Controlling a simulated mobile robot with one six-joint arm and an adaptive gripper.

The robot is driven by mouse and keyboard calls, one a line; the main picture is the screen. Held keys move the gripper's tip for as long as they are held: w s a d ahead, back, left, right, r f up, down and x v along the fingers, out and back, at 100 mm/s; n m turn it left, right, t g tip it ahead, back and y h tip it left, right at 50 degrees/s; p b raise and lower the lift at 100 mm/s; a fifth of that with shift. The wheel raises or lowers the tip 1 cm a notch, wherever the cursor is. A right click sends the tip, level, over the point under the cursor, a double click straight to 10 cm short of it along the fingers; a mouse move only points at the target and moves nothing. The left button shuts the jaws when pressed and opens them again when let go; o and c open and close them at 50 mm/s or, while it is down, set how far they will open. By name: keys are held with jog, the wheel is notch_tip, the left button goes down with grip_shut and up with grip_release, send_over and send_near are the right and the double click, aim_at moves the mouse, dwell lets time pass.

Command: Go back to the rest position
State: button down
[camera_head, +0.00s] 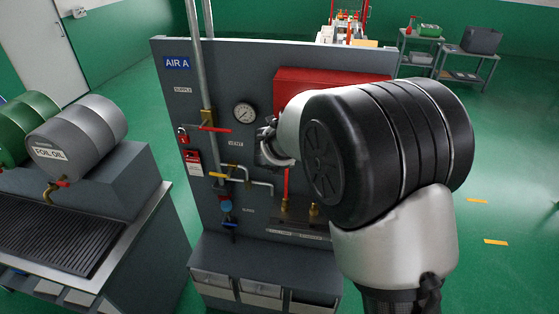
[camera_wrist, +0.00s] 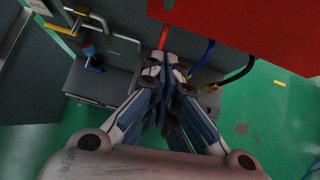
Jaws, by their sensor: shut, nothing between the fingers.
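My gripper (camera_wrist: 172,62) is shut with nothing between its fingers in the wrist view. In the head view the gripper (camera_head: 266,140) is mostly hidden behind my own arm. It hangs in front of the grey air panel (camera_head: 222,75). The fingertips appear near a red pipe (camera_wrist: 163,38) in the wrist view; I cannot tell whether they touch it. A red box (camera_head: 320,82) on the panel is partly covered by my arm, and its red face (camera_wrist: 240,30) fills the upper right of the wrist view.
The panel carries a gauge (camera_head: 244,114), a red-handled valve (camera_head: 208,128), a red tag (camera_head: 194,162) and a blue fitting (camera_head: 224,202). A bench with a grey oil drum (camera_head: 85,125) stands at left. Green floor (camera_head: 500,210) at right is open. Shelves (camera_head: 455,70) stand behind.

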jog(key=s+r+n+t+y+b, duration=0.2)
jog(key=s+r+n+y+b, duration=0.2)
jog(key=s+r+n+b, duration=0.6)
jog(key=s+f+n+g+y+b, duration=0.15)
jog(key=s+f+n, duration=0.4)
jog(key=n, duration=0.55)
jog(key=s+d+f+n+g+h+b, duration=0.2)
jog(key=s+d+f+n+b, duration=0.3)
jog(key=s, duration=0.7)
jog(key=s+d+f+n+g+h+b, duration=0.2)
jog(key=s+d+f+n+b, duration=0.3)
jog(key=s+d+f+n, duration=0.4)
jog(key=s+f+n, duration=0.2)
jog(key=s, duration=0.2)
jog(key=shift+d+f+g+h, duration=0.15)
jog(key=shift+f+g+h, duration=0.1)
jog(key=shift+g+h, duration=0.1)
